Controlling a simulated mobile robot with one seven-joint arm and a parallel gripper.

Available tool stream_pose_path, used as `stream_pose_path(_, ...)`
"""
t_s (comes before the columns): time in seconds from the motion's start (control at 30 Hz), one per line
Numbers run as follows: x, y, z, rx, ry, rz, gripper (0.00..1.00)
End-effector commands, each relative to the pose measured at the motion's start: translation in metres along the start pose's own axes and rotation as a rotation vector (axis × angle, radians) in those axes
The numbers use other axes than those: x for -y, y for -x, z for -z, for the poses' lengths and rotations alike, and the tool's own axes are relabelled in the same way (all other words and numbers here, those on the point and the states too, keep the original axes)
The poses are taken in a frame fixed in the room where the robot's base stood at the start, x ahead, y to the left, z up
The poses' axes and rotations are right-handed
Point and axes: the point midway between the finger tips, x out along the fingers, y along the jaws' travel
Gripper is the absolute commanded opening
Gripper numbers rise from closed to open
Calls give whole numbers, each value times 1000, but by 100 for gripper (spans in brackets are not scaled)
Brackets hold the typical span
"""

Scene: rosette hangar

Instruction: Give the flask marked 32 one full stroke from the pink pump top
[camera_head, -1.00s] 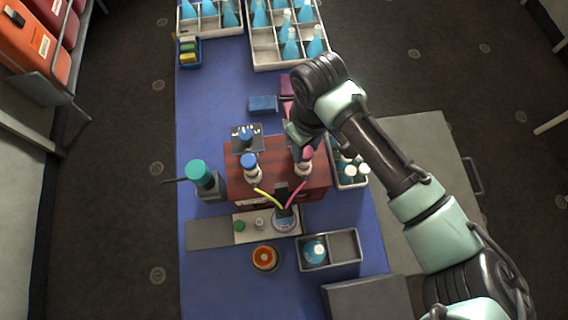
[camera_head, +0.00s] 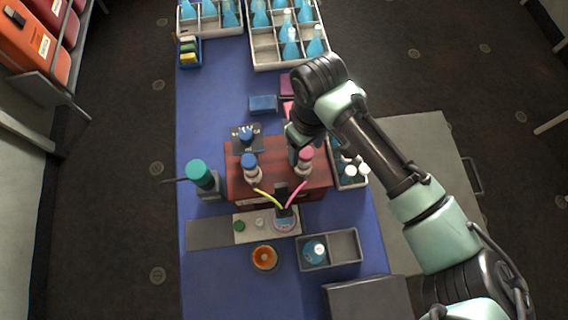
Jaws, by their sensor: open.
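The pink pump top (camera_head: 306,154) sits on a white-necked bottle at the right of a red-brown wooden block (camera_head: 275,182). A blue pump top (camera_head: 249,160) stands on the block's left. Yellow and pink tubes lead forward from the pumps to a flask (camera_head: 285,224) on a pale plate (camera_head: 247,236). Its marking is too small to read, so I cannot tell whether it is 32. My gripper (camera_head: 293,157) is open and empty, pointing down just left of and behind the pink top. The arm hides part of the space behind it; contact cannot be told.
A grey two-part tray (camera_head: 346,261) holds a blue flask (camera_head: 315,251) at left; its right part is empty. A teal-capped bottle (camera_head: 201,175) stands left of the block. An orange round item (camera_head: 265,257) lies in front. White-capped vials (camera_head: 351,171) stand right.

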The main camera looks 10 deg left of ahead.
Motion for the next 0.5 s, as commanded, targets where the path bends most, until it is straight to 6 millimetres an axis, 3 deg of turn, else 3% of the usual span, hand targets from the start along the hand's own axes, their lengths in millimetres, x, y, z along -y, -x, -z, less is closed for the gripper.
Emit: stream_pose_path(0.5,0,41,0,-1,0,1,68)
